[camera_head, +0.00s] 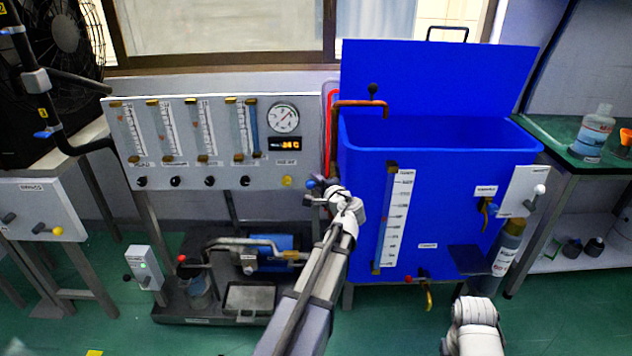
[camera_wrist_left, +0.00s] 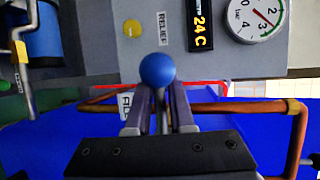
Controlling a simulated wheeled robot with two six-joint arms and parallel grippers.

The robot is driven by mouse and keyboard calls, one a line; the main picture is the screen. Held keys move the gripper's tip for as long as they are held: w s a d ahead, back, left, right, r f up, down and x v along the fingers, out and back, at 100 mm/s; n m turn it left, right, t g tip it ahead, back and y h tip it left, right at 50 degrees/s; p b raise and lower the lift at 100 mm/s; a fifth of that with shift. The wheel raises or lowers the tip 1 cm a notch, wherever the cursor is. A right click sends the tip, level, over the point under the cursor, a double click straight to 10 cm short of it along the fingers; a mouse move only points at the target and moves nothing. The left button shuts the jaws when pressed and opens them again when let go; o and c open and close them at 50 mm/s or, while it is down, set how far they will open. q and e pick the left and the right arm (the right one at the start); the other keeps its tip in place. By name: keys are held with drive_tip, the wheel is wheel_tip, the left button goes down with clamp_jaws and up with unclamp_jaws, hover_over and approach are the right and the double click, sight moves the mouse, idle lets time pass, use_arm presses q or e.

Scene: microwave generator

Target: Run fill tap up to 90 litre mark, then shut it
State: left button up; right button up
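The blue tank (camera_head: 450,160) stands right of the panel, its lid up. A copper fill pipe (camera_head: 358,103) bends over its rim; no stream shows at its spout. A tall white level gauge (camera_head: 393,220) is on the tank front; its marks and any level are too small to read. My left gripper (camera_head: 322,187) is at the fill tap beside the tank. In the left wrist view a blue ball knob (camera_wrist_left: 157,70) sits at the fingertips (camera_wrist_left: 160,98), a partly hidden label beside it. Whether the fingers press on it is unclear.
A grey panel (camera_head: 215,178) with flow tubes, a dial (camera_head: 284,118), a 24 C display and a yellow relief button (camera_head: 286,181) is left of the tank. A green bench (camera_head: 560,135) with bottles is at right.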

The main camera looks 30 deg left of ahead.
use_arm(q)
clamp_jaws()
idle(1.0)
